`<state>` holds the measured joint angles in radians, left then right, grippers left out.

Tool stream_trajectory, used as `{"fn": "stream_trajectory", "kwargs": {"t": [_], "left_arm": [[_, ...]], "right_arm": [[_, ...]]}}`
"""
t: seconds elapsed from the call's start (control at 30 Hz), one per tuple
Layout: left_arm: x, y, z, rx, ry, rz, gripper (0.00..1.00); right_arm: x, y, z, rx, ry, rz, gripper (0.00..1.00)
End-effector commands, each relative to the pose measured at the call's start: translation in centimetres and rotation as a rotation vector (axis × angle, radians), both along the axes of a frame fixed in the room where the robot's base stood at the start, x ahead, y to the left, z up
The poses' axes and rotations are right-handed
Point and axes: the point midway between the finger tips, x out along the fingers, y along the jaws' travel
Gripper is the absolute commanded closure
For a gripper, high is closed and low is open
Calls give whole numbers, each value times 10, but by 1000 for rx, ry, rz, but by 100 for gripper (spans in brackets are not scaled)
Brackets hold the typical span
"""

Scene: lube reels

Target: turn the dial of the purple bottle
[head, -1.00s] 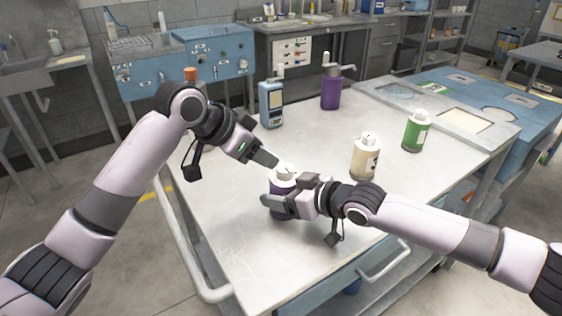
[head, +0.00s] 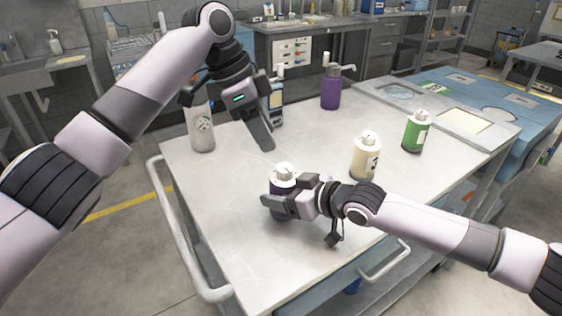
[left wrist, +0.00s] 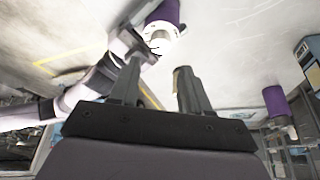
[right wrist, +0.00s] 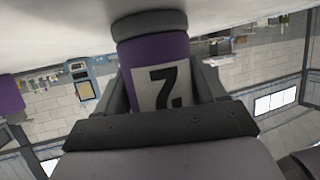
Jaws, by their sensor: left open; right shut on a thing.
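The purple bottle (head: 283,184) stands on the table with a white dial cap (head: 284,171) on top. My right gripper (head: 279,205) is shut around its body from the right. The right wrist view shows the purple bottle (right wrist: 152,52) between the fingers, with a white label bearing a black figure. My left gripper (head: 262,140) is open and empty, above and behind the bottle, apart from the cap. In the left wrist view the white cap (left wrist: 159,36) lies beyond the open fingers (left wrist: 160,88). My right gripper hides the bottle's lower part in the head view.
A purple pump bottle (head: 331,90) stands at the back of the table (head: 210,215). A cream bottle (head: 366,160) and a green bottle (head: 415,133) stand at the right. A white bottle (head: 202,130) stands at the left, and a blue device (head: 276,102) is behind my left gripper.

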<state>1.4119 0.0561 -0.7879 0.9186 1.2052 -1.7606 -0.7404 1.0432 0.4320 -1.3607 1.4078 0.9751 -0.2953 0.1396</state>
Motion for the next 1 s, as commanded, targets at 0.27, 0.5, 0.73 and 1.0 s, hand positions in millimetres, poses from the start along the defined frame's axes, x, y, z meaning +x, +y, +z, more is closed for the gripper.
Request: {"fn": "stream_trajectory", "kwargs": {"t": [0.27, 0.5, 0.73, 1.0], "left_arm": [[2, -21, -52, 1, 2, 1, 53], [3, -31, -75, 0, -1, 1, 53], [4, -32, -78, -1, -1, 1, 53], [4, -32, -78, -1, 0, 2, 95]], "right_arm": [[0, 0, -1, -1, 2, 0, 71], [0, 0, -1, -1, 2, 0, 71], [0, 0, -1, -1, 2, 0, 71], [0, 0, -1, -1, 2, 0, 71]]}}
